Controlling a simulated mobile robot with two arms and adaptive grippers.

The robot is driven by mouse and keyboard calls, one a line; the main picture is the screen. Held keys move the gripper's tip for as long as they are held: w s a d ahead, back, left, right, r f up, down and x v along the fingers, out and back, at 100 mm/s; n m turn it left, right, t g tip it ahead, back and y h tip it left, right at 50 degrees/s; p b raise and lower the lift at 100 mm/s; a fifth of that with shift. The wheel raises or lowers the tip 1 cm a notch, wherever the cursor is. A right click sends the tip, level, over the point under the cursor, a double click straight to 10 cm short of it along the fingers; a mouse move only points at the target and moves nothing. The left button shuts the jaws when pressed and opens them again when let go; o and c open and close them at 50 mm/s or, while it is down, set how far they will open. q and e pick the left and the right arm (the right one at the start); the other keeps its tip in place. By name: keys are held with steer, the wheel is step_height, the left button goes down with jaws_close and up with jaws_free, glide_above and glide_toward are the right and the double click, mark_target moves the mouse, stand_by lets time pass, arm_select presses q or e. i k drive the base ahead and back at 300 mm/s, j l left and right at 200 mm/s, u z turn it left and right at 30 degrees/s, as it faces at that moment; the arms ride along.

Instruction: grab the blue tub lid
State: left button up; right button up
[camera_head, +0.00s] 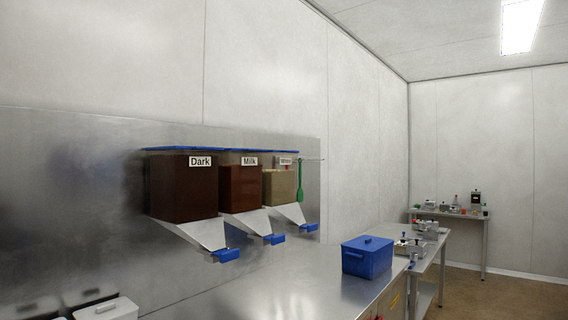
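A blue tub (366,262) stands on the steel counter, right of the picture's middle. Its blue lid (368,243) sits on top and has a small raised handle. The lid looks closed on the tub. Neither of my grippers shows in the head view.
Dark, Milk and a third dispenser (183,188) hang on the left wall with blue lids and chutes above the steel counter (285,285). A green spatula (300,182) hangs beside them. Side tables (449,215) with small items stand farther back.

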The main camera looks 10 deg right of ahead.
mark_target(369, 243)
steer(key=i+l, duration=0.2)
steer(key=l, duration=0.15)
steer(key=i+l+u, duration=0.1)
steer(key=i+l, duration=0.3)
steer(key=l, duration=0.25)
steer(key=i+l+u, duration=0.15)
steer(key=l, duration=0.2)
steer(key=i+l, duration=0.2)
steer(key=l, duration=0.15)
steer(key=i+l+u, duration=0.1)
steer(key=l, duration=0.25)
steer(key=i+l, duration=0.25)
steer(key=l, duration=0.15)
